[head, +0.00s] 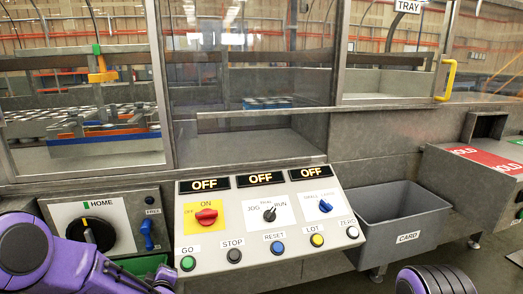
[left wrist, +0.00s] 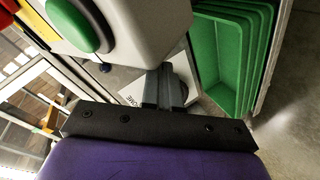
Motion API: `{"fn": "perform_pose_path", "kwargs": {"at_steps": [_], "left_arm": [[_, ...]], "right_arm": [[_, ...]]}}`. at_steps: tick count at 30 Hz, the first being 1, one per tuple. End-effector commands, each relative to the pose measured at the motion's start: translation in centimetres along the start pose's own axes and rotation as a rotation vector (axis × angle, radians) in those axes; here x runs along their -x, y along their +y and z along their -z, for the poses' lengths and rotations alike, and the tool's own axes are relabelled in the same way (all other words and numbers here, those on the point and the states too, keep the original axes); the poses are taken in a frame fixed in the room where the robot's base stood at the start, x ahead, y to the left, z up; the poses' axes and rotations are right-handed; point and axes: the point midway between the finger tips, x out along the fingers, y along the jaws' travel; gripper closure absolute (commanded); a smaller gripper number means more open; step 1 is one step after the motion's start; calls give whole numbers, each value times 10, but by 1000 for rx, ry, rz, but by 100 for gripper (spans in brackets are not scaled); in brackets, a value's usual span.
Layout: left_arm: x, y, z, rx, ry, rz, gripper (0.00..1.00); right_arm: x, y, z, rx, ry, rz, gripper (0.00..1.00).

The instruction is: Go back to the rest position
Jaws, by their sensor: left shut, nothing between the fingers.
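My left arm (head: 85,262) comes in at the lower left of the head view, in front of the console's left side. In the left wrist view my left gripper (left wrist: 164,88) is shut and empty. Its fingers are beside the corner of the console, below the green GO button (left wrist: 72,24); whether they touch the console I cannot tell. The GO button also shows in the head view (head: 188,263). A purple and black part of my right arm (head: 435,280) shows at the bottom right of the head view; my right gripper is out of view.
The sloped console (head: 262,240) has knobs, several buttons and three OFF displays (head: 260,178). A grey CARD bin (head: 400,215) is right of it, then a red HOLD surface (head: 490,160). A green bin (left wrist: 225,60) is right of my left fingers. Glass panels stand behind.

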Motion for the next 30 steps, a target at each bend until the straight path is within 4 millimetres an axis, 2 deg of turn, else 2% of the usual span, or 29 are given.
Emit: {"fn": "perform_pose_path", "kwargs": {"at_steps": [1, 3, 5, 7, 9, 12, 15, 18, 20, 30], "left_arm": [[14, -40, -20, -102, -57, 51, 100], [39, -93, -43, -244, -141, 118, 100], [66, -139, -58, -356, -219, 179, 100], [101, -191, -70, -474, -313, 250, 100], [141, -240, -76, -572, -407, 327, 100], [196, -299, -74, -673, -521, 436, 100], [237, -339, -67, -746, -596, 526, 100], [256, -365, -66, -790, -637, 572, 100], [261, -370, -67, -794, -649, 583, 100], [261, -370, -68, -791, -649, 585, 100]], "right_arm": [[-2, 0, -1, 0, 0, 0, 57], [-3, 0, -1, 0, 0, 0, 57], [-4, 0, -2, 0, 0, 0, 57], [-5, 0, -2, 0, 0, 0, 57], [-7, -1, -3, 0, 0, 0, 57], [-9, -1, -4, 0, 0, 0, 57], [-11, -1, -4, 0, 0, 0, 57], [-13, -1, -5, 0, 0, 0, 57], [-12, -1, -5, 0, 0, 0, 57], [-12, -1, -5, 0, 0, 0, 57]]}}
